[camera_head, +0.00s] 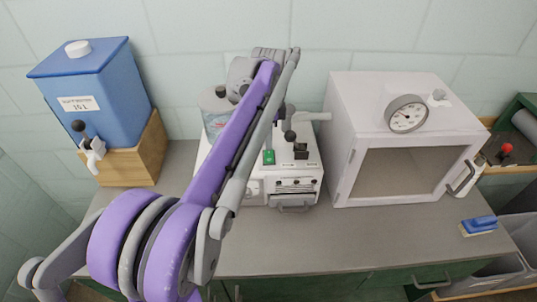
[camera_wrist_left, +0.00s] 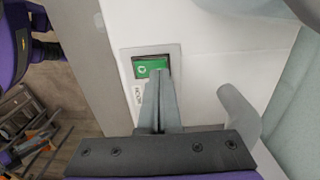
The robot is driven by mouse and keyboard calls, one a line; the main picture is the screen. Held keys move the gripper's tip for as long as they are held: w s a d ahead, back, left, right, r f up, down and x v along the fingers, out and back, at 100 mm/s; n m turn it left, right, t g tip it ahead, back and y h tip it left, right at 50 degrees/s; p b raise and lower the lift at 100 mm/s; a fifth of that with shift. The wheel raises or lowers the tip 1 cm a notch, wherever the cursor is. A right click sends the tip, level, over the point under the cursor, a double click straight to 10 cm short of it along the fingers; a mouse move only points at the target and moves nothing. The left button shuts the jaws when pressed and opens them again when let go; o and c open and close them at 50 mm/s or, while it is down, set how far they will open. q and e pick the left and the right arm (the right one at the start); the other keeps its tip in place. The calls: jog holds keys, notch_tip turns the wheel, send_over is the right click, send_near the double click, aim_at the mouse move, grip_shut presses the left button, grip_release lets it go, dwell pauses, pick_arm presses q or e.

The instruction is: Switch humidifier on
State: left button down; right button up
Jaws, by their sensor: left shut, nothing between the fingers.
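The humidifier is a white box (camera_head: 308,173) on the bench, with black-knobbed levers and a green rocker switch (camera_head: 268,157) on its top. In the left wrist view the green switch (camera_wrist_left: 150,67) sits in a grey frame on the white panel, with a label beside it. My left gripper (camera_wrist_left: 158,73) is shut and empty, its fingertips at the lower right edge of the switch and covering part of it. I cannot tell whether they touch it. In the head view my purple arm hides part of the humidifier. My right gripper is not in view.
A blue water tank (camera_head: 100,95) with a tap stands on a wooden block (camera_head: 135,160) at left. A white cabinet (camera_head: 345,150) with a dial gauge (camera_head: 407,114) stands at right. A blue brush (camera_head: 479,225) lies near the bench's right end. The front of the grey bench (camera_head: 350,235) is clear.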

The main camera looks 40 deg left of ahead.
aim_at(270, 153)
pick_arm(q)
jog(key=shift+f+b, duration=0.4)
jog(key=shift+f, duration=0.5)
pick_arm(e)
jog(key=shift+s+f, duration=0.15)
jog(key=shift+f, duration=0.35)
pick_arm(q)
jog(key=shift+r+p, duration=2.2)
jog(key=shift+r, duration=1.4)
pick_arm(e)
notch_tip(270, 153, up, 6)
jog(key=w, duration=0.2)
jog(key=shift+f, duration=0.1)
pick_arm(q)
jog(key=shift+f, duration=0.1)
jog(key=shift+s+d+f, duration=0.1)
jog(key=shift+s+d, duration=0.05)
jog(key=shift+d, duration=0.15)
jog(key=s+d+f+n+t, duration=0.5)
jog(key=s+d+f+n, duration=0.5)
jog(key=s+d+f, duration=0.4)
jog(key=s+d, duration=0.1)
jog(key=d, duration=0.2)
jog(key=shift+s+f+t, duration=0.35)
jog(key=shift+s+t, duration=0.05)
